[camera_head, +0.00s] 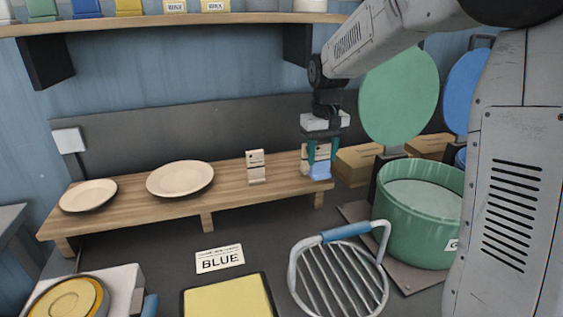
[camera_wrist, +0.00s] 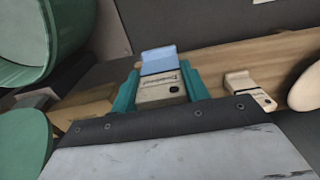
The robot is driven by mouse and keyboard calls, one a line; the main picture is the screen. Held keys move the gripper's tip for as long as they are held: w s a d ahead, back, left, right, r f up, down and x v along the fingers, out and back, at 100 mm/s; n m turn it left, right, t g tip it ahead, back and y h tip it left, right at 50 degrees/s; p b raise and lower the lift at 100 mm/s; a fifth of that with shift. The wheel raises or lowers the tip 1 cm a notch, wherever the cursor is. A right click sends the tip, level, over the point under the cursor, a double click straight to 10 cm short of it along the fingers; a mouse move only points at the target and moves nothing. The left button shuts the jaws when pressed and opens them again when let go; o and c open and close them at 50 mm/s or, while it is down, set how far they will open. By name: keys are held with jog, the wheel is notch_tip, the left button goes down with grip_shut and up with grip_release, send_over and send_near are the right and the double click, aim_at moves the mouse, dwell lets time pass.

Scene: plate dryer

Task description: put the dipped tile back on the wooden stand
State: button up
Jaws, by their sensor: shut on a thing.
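The dipped tile (camera_head: 320,170) is cream at the top and light blue at the bottom. It is upright at the right end of the wooden stand (camera_head: 230,193). My gripper (camera_head: 319,152) is shut on its upper cream part with teal fingers. In the wrist view the tile (camera_wrist: 160,62) sits between the fingers, its blue end pointing away from the gripper, over the stand (camera_wrist: 213,65). I cannot tell whether its lower edge touches the stand. A second, plain cream tile (camera_head: 256,167) stands to the left on the stand.
Two cream plates (camera_head: 180,179) lie on the stand's left part. A green pot (camera_head: 420,217) with a raised green lid is at the right. A wire rack (camera_head: 340,275), a BLUE card (camera_head: 220,259) and a yellow tray (camera_head: 229,299) are in front.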

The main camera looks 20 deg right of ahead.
jog(key=shift+w+a+f, duration=0.8)
jog(key=shift+w+a, duration=0.35)
jog(key=shift+w, duration=0.65)
jog(key=shift+w+a+f, duration=0.75)
jog(key=shift+w+a, duration=0.4)
jog(key=shift+w, duration=0.65)
jog(key=shift+w+a+f, duration=0.8)
jog(key=shift+w+a, duration=0.35)
jog(key=shift+w, duration=0.65)
jog(key=shift+f, duration=0.1)
jog(key=o, duration=1)
jog(key=shift+o, duration=0.2)
